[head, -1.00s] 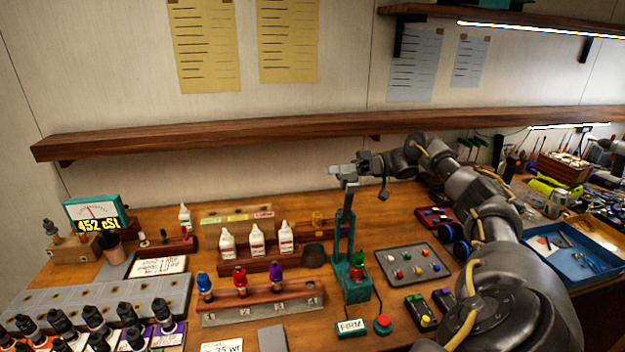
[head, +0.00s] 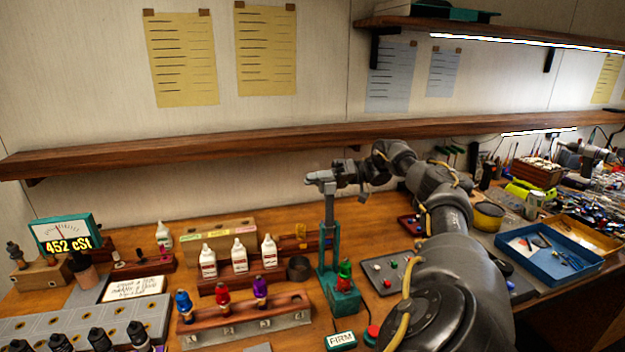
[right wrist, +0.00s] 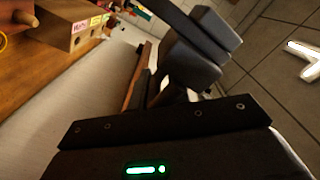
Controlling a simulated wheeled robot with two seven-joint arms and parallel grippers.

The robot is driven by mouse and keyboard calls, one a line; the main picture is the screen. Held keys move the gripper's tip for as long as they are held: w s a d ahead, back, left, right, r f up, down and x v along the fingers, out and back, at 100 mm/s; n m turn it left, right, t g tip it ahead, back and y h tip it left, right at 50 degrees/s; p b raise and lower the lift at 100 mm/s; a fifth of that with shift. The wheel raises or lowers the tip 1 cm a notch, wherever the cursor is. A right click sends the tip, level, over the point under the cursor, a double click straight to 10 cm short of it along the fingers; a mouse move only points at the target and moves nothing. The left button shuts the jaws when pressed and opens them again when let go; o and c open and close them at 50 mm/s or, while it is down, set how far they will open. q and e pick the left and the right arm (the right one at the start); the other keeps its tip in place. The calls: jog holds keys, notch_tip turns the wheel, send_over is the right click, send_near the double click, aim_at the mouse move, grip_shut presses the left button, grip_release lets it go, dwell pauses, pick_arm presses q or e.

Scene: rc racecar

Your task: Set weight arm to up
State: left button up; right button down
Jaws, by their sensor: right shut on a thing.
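My right gripper (head: 338,174) is at the post's top, shut on what seems to be that arm. The exact grip and the arm's far end are too small to tell. My left gripper is not in view.
A wooden shelf (head: 200,150) runs along the wall just above my right gripper. White bottles (head: 240,256) and a rack with coloured droppers (head: 248,318) stand left of the stand. A button panel (head: 388,272) and a blue tray (head: 550,262) lie to the right.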

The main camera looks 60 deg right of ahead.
jog(key=shift+a+f, duration=0.2)
jog(key=shift+f, duration=0.55)
jog(key=c, duration=1.5)
grip_release()
jog(key=shift+d, duration=0.1)
jog(key=shift+s+d+b, duration=0.3)
jog(key=shift+d+b, duration=0.1)
jog(key=shift+b, duration=0.05)
jog(key=v, duration=0.3)
jog(key=b+v, duration=0.1)
jog(key=v, duration=0.2)
jog(key=r+b+v, duration=0.1)
jog(key=v, duration=0.3)
jog(key=shift+d, duration=0.1)
